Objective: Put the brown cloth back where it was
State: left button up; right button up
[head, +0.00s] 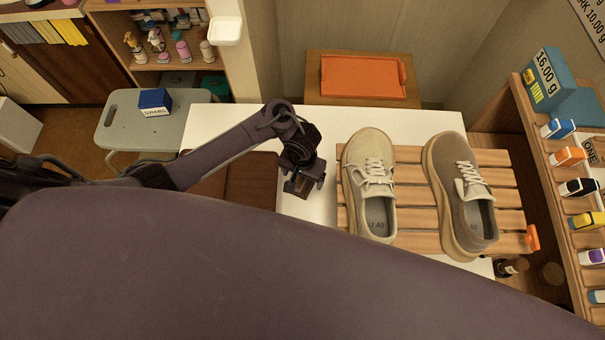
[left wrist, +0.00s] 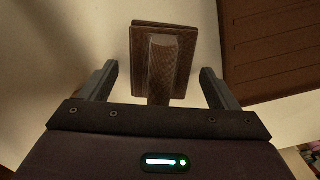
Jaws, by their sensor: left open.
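In the head view my left gripper (head: 304,184) points down over the white table, left of the shoes, and hides most of the brown piece. My right gripper is not in view.
A dark brown flat panel (head: 235,190) lies left of the gripper on the white table (head: 228,122). Two shoes (head: 368,185) (head: 459,190) stand on a slatted wooden rack (head: 410,195) to the right. An orange tray (head: 362,77) is behind. My purple arm covers the foreground.

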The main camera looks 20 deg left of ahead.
pick_arm(q)
notch_tip(320, 180, up, 11)
jog(key=p, duration=0.6)
jog(key=shift+f+p, duration=0.15)
jog(key=shift+p, duration=0.25)
jog(key=shift+r+p, duration=0.8)
